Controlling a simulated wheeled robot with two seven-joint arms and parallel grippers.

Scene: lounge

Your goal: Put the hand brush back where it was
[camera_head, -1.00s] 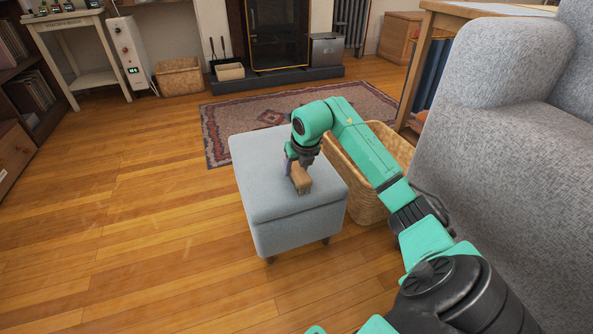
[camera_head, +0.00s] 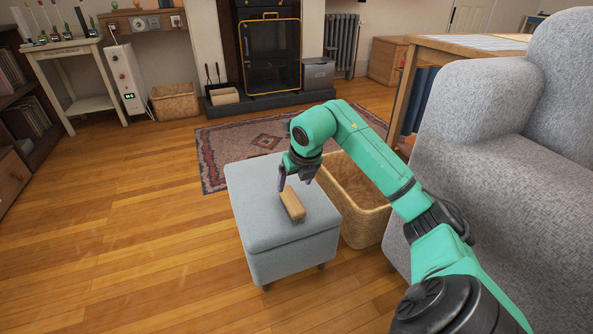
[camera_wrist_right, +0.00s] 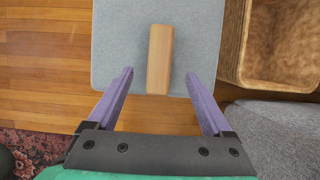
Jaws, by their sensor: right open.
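The hand brush (camera_head: 292,204), a light wooden block with its bristles not clearly visible, lies on top of the grey ottoman (camera_head: 250,210). My right gripper (camera_head: 298,185) is open just above and behind the brush. In the right wrist view the brush (camera_wrist_right: 159,60) lies lengthwise between the lines of the two spread purple fingers (camera_wrist_right: 159,85), with a gap on each side and no finger touching it. Most of it reaches beyond the fingertips, over the ottoman top (camera_wrist_right: 120,40). My left gripper is not in view.
A wicker basket (camera_head: 365,225) stands right beside the ottoman, close to the grey armchair (camera_head: 480,160). A patterned rug (camera_head: 215,160) lies behind. A stove (camera_head: 270,55) on a dark hearth and a side table (camera_head: 60,48) with small brushes stand farther back. Floor at left is clear.

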